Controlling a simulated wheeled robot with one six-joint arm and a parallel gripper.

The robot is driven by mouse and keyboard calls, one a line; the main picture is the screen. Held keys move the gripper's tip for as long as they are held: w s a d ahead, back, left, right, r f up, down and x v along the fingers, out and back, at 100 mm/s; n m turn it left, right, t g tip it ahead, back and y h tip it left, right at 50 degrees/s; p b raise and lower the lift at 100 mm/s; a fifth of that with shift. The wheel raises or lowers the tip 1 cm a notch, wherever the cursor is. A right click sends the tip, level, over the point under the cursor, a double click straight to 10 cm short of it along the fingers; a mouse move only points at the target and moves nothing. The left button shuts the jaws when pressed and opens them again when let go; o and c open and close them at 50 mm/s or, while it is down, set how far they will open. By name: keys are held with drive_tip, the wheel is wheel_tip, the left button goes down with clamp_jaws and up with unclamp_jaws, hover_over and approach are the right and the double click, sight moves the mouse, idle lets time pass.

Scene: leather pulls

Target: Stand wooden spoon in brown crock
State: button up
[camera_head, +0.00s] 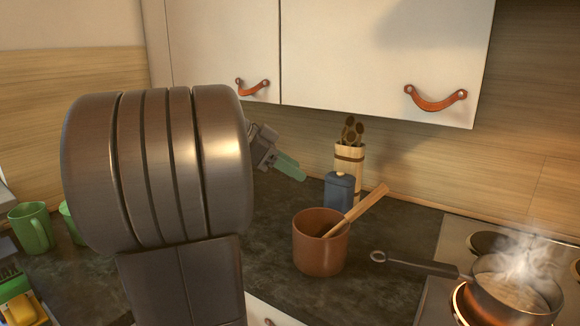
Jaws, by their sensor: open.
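The brown crock (320,258) stands upright on the dark counter, right of the picture's middle. The wooden spoon (362,208) leans in the crock, its handle sticking out over the rim to the upper right. Its lower end is hidden inside the crock. My gripper (290,167) is above and left of the crock, apart from the spoon. Its green fingers are open, and no held object shows between them. My large arm link covers much of the left of the view.
A blue lidded jar (339,190) and a wooden holder with dark spoons (348,158) stand behind the crock. A steaming pan (512,298) sits on the stove at right, its handle reaching toward the crock. Green mugs (32,228) stand at left. Cupboards with leather pulls (436,99) hang above.

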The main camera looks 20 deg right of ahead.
wheel_tip(320, 180, up, 3)
drive_tip(key=shift+p, duration=0.7)
drive_tip(key=w+a+f+b+x, duration=0.1)
drive_tip(key=f+x, duration=0.1)
drive_tip(key=x, duration=0.9)
drive_tip(key=shift+s+b, duration=0.35)
drive_tip(key=shift+s, duration=0.05)
drive_tip(key=shift+f, duration=0.1)
